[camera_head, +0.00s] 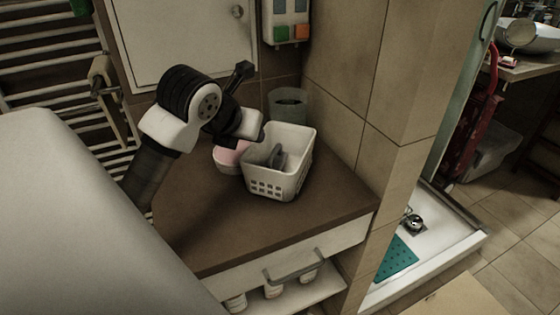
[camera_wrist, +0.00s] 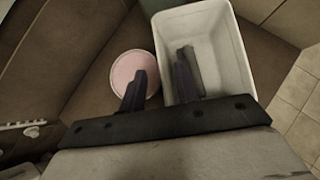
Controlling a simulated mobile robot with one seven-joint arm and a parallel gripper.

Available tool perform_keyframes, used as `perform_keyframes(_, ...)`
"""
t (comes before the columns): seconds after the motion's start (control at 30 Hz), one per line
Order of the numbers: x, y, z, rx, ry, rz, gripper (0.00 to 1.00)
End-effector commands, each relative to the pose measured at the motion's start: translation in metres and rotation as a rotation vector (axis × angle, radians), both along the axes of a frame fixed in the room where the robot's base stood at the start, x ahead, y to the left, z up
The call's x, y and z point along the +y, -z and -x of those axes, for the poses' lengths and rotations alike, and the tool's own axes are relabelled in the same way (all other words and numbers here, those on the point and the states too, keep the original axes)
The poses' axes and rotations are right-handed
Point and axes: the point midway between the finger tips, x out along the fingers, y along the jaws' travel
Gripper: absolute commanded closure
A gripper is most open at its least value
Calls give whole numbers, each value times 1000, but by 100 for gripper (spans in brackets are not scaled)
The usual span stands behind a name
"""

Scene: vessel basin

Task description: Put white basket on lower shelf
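The white basket (camera_head: 287,178), with slotted sides, stands upright on the brown counter top. It also shows in the wrist view (camera_wrist: 232,60). My gripper (camera_wrist: 160,84) is open and points down at the basket's left wall. One dark finger is inside the basket and the other is outside, over the pink-topped round tub (camera_wrist: 126,68). The wall lies between the fingers, with gaps visible. The lower shelf (camera_head: 318,293) is under the drawer at the counter's front and holds several small white containers (camera_head: 273,291). Its inside is mostly hidden.
A grey-green cup (camera_head: 288,103) stands behind the basket against the tiled wall. The drawer handle (camera_head: 296,266) sticks out at the front. The counter top (camera_head: 235,235) is clear in front of the basket. A shower tray (camera_head: 440,240) lies to the right.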

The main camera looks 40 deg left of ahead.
Motion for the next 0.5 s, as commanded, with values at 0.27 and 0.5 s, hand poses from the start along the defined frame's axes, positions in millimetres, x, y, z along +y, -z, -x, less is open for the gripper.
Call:
perform_keyframes(0.27, 5, 22, -16, 0, 1, 5, 68)
perform_keyframes(0.5, 12, 43, -33, 0, 1, 1, 68)
